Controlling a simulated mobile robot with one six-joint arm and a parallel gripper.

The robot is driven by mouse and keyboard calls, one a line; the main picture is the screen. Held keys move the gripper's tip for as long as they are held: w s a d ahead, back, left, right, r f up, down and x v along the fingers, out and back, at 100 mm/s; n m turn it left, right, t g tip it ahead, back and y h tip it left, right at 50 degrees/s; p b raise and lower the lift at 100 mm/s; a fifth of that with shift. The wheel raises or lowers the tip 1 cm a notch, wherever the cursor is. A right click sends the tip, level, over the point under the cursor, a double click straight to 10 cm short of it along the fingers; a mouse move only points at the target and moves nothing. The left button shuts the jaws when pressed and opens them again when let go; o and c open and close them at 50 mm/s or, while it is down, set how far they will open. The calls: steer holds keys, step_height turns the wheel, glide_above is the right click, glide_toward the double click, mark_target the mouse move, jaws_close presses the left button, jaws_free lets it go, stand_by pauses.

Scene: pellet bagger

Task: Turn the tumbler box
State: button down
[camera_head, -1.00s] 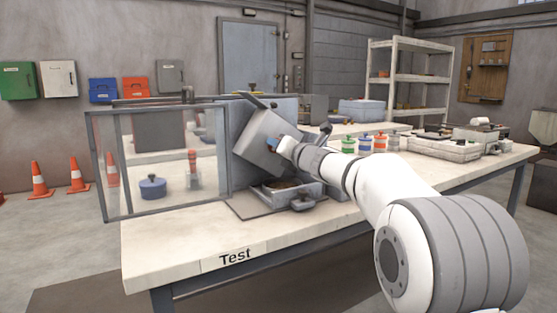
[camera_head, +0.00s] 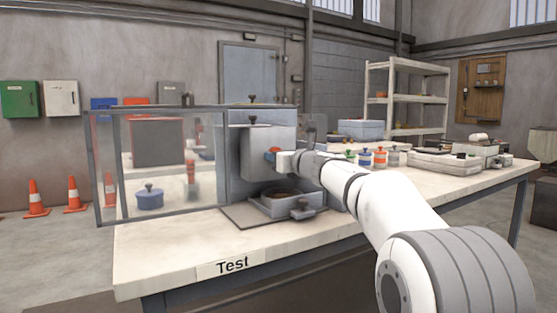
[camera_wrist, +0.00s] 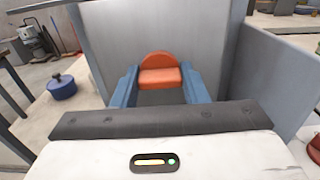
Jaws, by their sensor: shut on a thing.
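The tumbler box (camera_head: 256,163) is a grey box on the bagger at the middle of the bench, and it hangs upright, its sides near vertical. Its smooth grey face (camera_wrist: 155,32) fills the back of the wrist view. An orange-red knob (camera_wrist: 159,76) stands out from that face and also shows in the head view (camera_head: 271,152). My gripper (camera_wrist: 160,88) is shut on the knob, with a blue finger at each side of it. The arm comes in from the right in the head view and covers part of the box's right side.
A grey tray (camera_head: 262,209) with a dark round opening sits below the box. A clear-walled enclosure (camera_head: 104,170) stands to the left, with a blue lidded pot (camera_head: 150,198) in it. Several coloured containers stand to the right. The bench front (camera_head: 165,265) is clear.

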steer(key=shift+f, duration=0.25)
steer(key=c, duration=0.8)
jaws_free()
steer(key=shift+r, duration=0.15)
steer(key=shift+c, duration=0.2)
steer(key=v, duration=0.8)
